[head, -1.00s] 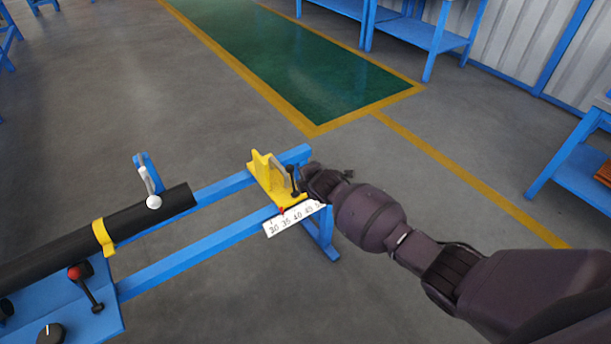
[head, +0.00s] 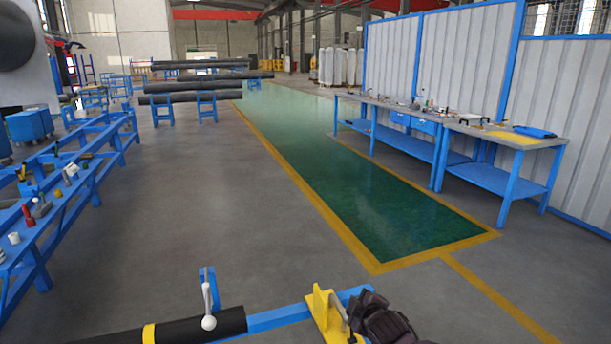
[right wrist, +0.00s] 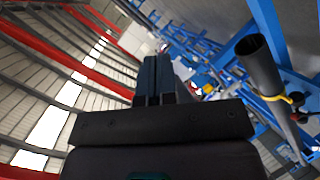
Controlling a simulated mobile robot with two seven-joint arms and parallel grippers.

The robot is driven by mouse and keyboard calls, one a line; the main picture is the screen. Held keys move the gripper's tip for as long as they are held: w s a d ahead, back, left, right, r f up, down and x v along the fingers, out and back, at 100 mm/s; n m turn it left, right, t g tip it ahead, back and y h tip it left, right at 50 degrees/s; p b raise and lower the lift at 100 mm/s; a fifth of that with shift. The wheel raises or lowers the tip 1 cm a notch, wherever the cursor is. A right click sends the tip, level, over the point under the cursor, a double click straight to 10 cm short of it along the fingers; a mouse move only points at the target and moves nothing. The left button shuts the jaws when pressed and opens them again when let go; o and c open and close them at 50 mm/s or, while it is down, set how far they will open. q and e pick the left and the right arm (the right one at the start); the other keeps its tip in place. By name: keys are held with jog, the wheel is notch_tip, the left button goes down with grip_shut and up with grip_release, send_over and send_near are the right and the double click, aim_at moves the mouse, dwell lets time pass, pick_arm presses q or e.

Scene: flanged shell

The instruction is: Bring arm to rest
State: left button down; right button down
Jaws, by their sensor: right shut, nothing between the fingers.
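My right gripper (head: 366,302) is at the bottom of the head view, close beside the yellow stop bracket (head: 322,312) on the blue rail; I cannot tell whether they touch. In the right wrist view its dark fingers (right wrist: 154,78) are together with nothing between them. Most of my right arm is below the head view's edge. My left gripper is not in view.
A black pipe (head: 190,327) with a yellow strap lies on the blue stand at bottom left, and shows in the right wrist view (right wrist: 262,68). Blue workbenches (head: 455,133) stand right, a blue rack (head: 75,180) left. The green walkway (head: 370,190) is clear.

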jog(key=s+d+f+m+h, duration=0.1)
jog(key=s+d+f+m, duration=0.2)
jog(key=s, duration=1)
jog(key=s+d+f+m+g+h, duration=0.1)
jog(key=s+d+f+m, duration=0.3)
jog(key=s, duration=0.9)
jog(key=s+d+f+m+h, duration=0.1)
jog(key=s+d+f+m, duration=0.2)
jog(key=s, duration=1.1)
jog(key=d+m, duration=0.3)
jog(key=d, duration=0.1)
jog(key=shift+d+f+g+h, duration=0.15)
jog(key=shift+d+g+h, duration=0.15)
jog(key=shift+g, duration=0.1)
jog(key=shift+w+a, duration=0.15)
